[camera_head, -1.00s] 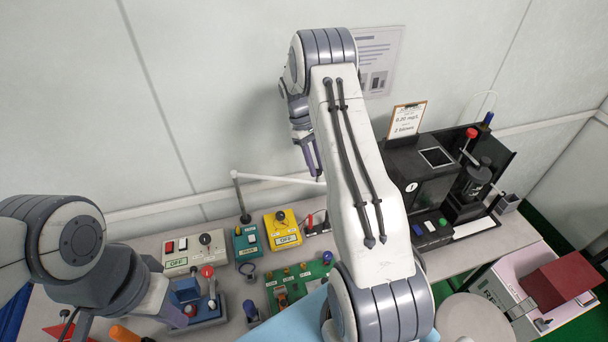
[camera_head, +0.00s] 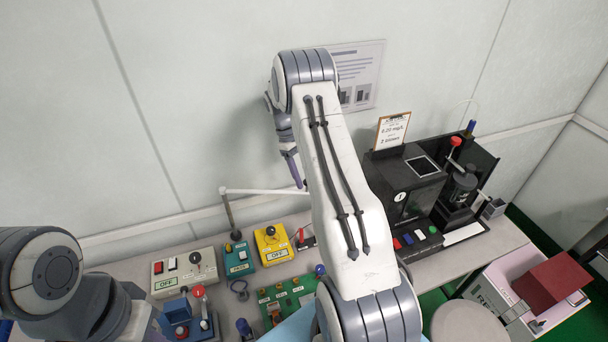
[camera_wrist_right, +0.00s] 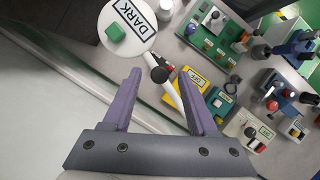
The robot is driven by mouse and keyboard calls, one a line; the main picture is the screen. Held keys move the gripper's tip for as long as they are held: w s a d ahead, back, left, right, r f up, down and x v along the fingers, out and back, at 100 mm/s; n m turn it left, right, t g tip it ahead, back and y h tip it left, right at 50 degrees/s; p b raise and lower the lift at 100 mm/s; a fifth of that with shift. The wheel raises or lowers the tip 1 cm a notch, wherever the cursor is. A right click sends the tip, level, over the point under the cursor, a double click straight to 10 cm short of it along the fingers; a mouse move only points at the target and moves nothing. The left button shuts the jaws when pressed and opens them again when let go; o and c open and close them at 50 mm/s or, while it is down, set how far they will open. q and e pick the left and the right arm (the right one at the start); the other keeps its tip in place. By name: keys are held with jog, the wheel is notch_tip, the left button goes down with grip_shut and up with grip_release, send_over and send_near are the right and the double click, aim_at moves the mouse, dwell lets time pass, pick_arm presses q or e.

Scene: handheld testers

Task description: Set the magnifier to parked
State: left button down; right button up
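The magnifier has a white arm (camera_head: 262,191) on an upright post (camera_head: 228,212) behind the testers. My own right arm hides its far end in the head view.
A white "OFF" box (camera_head: 184,267), a teal box (camera_head: 238,259) and a yellow box (camera_head: 272,243) stand near the post. A green board (camera_head: 290,302) is in front. A black instrument (camera_head: 402,186) stands right of my right arm. The wall is close behind.

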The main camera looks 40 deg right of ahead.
jog(key=b+v, duration=0.2)
jog(key=v, duration=0.5)
jog(key=shift+r, duration=0.25)
jog(key=shift+w, duration=0.1)
